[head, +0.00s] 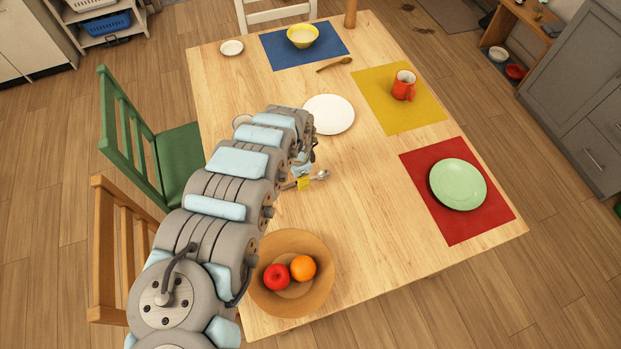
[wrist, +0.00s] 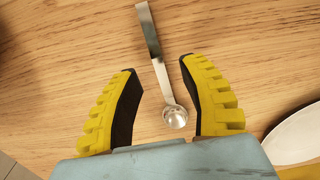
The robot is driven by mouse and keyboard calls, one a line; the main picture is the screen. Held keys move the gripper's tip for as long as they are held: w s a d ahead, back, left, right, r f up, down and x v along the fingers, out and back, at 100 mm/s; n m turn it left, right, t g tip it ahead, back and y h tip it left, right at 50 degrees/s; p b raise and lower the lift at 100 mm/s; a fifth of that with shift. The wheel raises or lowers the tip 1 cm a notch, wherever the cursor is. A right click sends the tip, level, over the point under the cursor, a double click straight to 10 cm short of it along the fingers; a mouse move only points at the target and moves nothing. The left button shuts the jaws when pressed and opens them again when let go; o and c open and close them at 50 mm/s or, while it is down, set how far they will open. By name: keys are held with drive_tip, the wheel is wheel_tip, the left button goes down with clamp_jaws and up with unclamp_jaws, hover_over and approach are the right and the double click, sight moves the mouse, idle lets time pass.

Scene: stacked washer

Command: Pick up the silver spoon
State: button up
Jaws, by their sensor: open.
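The silver spoon (wrist: 163,75) lies on the wooden table, its round bowl toward my gripper and its handle pointing away in the wrist view. In the head view the spoon's bowl (head: 321,175) shows to the right of my gripper, and part of the handle is hidden behind it. My gripper (wrist: 157,73) is open, with its yellow, black-padded fingers on either side of the spoon. Nothing is held. In the head view my gripper (head: 303,181) is partly hidden by my arm, and its exact height above the table is unclear.
A white plate (head: 329,114) lies just beyond my gripper. A wooden bowl (head: 318,284) with an apple (head: 276,277) and an orange (head: 303,268) stands nearer. A wooden spoon (head: 335,65), red mug (head: 404,86) and green plate (head: 458,184) are farther off. The table between is clear.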

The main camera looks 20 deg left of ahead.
drive_tip(key=shift+f, duration=1.2)
clamp_jaws()
